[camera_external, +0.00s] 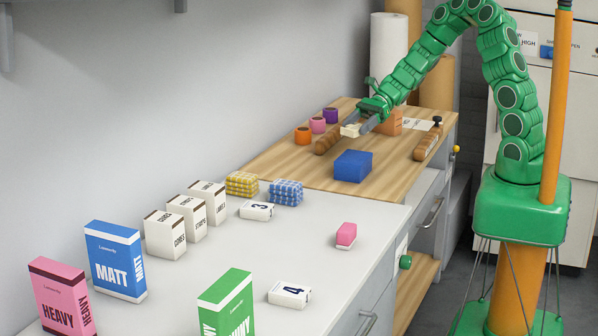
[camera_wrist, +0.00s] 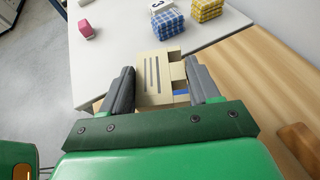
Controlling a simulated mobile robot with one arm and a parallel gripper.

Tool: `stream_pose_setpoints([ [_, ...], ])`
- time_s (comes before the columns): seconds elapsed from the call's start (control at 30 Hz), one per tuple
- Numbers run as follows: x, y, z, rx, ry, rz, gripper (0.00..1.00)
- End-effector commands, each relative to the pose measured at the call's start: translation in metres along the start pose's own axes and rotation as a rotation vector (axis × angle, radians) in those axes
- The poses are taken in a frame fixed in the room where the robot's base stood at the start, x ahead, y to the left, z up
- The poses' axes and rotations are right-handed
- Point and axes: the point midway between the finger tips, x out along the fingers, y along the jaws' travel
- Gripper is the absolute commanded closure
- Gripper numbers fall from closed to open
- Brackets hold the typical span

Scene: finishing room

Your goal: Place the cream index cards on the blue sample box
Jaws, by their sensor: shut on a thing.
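The cream index cards (camera_external: 350,130) are a small pale block held in my gripper (camera_external: 359,126) above the wooden worktop. In the wrist view the cards (camera_wrist: 154,72) show dark printed lines and sit between the two grey fingers of my gripper (camera_wrist: 160,82), which is shut on them. The blue sample box (camera_external: 353,166) stands on the wood near its front edge, in front of and apart from my gripper. A small blue strip shows beside the cards in the wrist view; I cannot tell if it is the box.
The blue box's top is clear. Yellow (camera_external: 242,184) and blue checked blocks (camera_external: 286,192) stand nearer.

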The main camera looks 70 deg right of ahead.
Motion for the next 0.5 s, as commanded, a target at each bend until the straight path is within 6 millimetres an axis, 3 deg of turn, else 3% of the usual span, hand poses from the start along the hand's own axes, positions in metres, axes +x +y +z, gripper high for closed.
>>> stream_pose_setpoints([
  [0.17,-0.01,-0.01,-0.005,0.011,-0.001,-0.025,0.69],
  [0.5,0.002,-0.011,-0.035,0.011,0.0,-0.025,0.69],
])
